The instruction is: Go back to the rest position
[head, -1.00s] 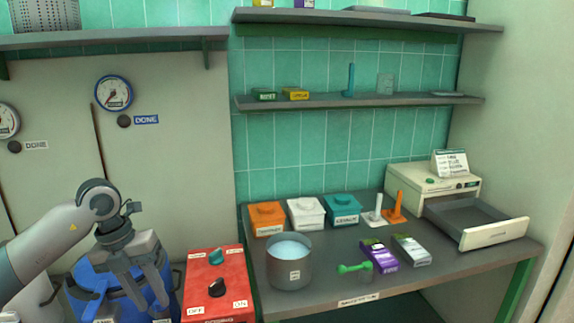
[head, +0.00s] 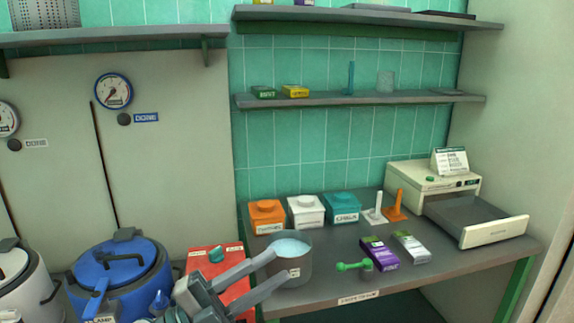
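My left gripper (head: 279,266) reaches in from the bottom edge in the head view. Its two grey fingers are spread apart and point up and right. Nothing shows held between them. The fingertips overlap the grey pot (head: 297,272) in the picture; I cannot tell whether they touch it. The fingers and wrist also hide part of the red switch box (head: 213,257). My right gripper is not in view.
The pot of pale liquid stands on the grey bench (head: 330,290). A green scoop (head: 353,266), purple carton (head: 379,254) and orange, white and teal canisters stand there too. A blue kettle (head: 118,262) is at left. An open drawer (head: 494,233) juts out at right.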

